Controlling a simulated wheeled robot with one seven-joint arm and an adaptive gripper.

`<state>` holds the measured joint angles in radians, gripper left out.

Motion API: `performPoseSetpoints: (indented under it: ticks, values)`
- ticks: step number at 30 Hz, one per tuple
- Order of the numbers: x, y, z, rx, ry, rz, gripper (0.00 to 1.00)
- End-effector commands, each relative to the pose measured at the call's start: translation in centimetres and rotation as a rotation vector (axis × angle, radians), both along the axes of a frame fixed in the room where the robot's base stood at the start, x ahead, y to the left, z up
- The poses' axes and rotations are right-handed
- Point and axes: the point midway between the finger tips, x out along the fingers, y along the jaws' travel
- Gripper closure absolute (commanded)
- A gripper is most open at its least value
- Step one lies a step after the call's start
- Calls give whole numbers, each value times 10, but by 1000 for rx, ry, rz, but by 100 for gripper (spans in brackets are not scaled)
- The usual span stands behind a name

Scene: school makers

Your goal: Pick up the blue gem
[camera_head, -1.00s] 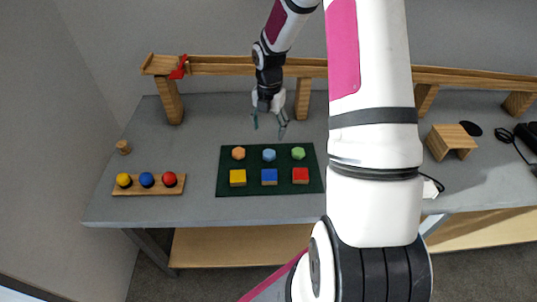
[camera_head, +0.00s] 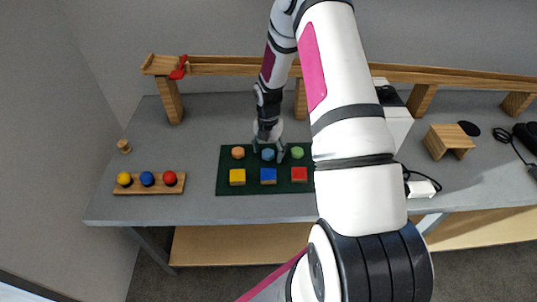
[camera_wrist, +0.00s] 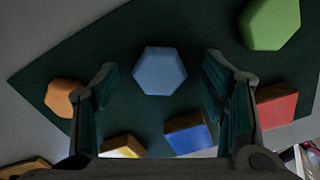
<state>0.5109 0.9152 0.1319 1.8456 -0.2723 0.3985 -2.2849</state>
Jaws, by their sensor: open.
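The blue gem (camera_head: 268,155) is a light blue hexagonal piece on the dark green mat (camera_head: 226,187), in the middle of the back row. In the wrist view the blue gem (camera_wrist: 159,70) lies centred, a little beyond the two fingertips. My gripper (camera_head: 269,150) is open and empty, pointing down just over it. In the wrist view one finger of my gripper (camera_wrist: 160,80) is on each side of the gem's line, with a gap to it on both sides. The exact height above the gem is hard to tell.
An orange gem (camera_head: 238,153) and a green gem (camera_head: 298,152) flank the blue one. Yellow (camera_head: 237,177), blue (camera_head: 268,176) and red (camera_head: 299,174) blocks form the front row. A wooden tray (camera_head: 130,190) holds balls at left. A wooden rail (camera_head: 225,68) runs behind.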

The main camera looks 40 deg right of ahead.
Motion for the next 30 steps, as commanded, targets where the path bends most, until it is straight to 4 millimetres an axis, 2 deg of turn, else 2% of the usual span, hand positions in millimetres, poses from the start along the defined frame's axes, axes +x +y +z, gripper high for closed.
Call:
performPoseSetpoints:
  ticks: [4,10,11,23,30]
  values:
    - [0,0,0,0,0,0,36]
    - [0,0,0,0,0,1,81]
    - [0,0,0,0,0,1,83]
    - [1,0,4,0,-1,1,84]
    - [1,-1,26,-1,-4,-1,84]
